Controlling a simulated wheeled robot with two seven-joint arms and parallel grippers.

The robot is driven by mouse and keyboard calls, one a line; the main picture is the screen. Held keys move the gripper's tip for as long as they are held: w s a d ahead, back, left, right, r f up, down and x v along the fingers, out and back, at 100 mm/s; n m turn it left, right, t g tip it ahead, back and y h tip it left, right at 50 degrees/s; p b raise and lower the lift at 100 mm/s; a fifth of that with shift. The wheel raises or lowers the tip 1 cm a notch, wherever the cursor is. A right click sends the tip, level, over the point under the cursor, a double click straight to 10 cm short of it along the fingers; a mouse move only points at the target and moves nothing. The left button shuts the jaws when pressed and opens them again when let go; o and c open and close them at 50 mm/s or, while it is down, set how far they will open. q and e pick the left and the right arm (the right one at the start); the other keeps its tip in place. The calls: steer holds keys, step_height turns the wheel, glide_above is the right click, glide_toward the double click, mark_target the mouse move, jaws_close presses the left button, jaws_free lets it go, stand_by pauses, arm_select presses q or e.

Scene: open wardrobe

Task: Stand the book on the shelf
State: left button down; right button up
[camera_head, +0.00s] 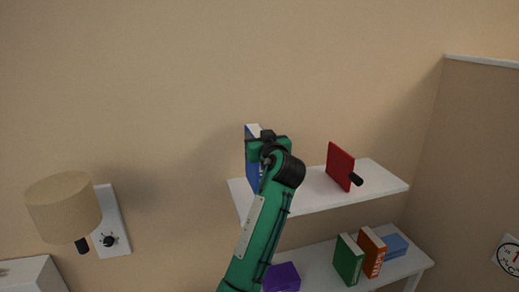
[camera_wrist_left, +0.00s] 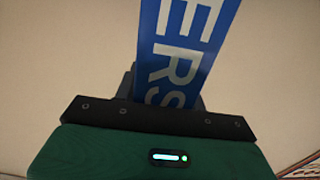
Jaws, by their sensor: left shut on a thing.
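My left gripper (camera_head: 266,145) is raised at the left end of the upper white shelf (camera_head: 312,199) and is shut on a blue book (camera_head: 251,172). The book is upright, mostly hidden behind my green arm in the head view. In the left wrist view the blue book (camera_wrist_left: 182,50) rises from between the fingers, with large white letters on its spine. I cannot tell whether its lower edge touches the shelf. My right gripper is not in view.
A red book (camera_head: 340,166) with a black object (camera_head: 356,179) beside it stands on the upper shelf. The lower shelf (camera_head: 320,266) holds green (camera_head: 348,259), orange (camera_head: 371,252), blue (camera_head: 395,246) and purple (camera_head: 282,277) items. A lamp (camera_head: 63,206) is at left. The shelf middle is clear.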

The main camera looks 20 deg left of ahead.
mark_target(254, 171)
arm_select(q)
step_height(254, 171, down, 5)
steer(key=shift+p, duration=0.7)
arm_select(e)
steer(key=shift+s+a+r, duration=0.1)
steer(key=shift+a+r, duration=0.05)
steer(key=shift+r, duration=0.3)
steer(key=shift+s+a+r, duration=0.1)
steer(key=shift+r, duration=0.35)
arm_select(q)
steer(key=shift+f, duration=0.2)
steer(key=c, duration=0.8)
jaws_free()
steer(key=shift+r, duration=0.1)
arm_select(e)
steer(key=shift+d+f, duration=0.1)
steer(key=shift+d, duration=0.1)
arm_select(q)
steer(key=shift+r, duration=0.1)
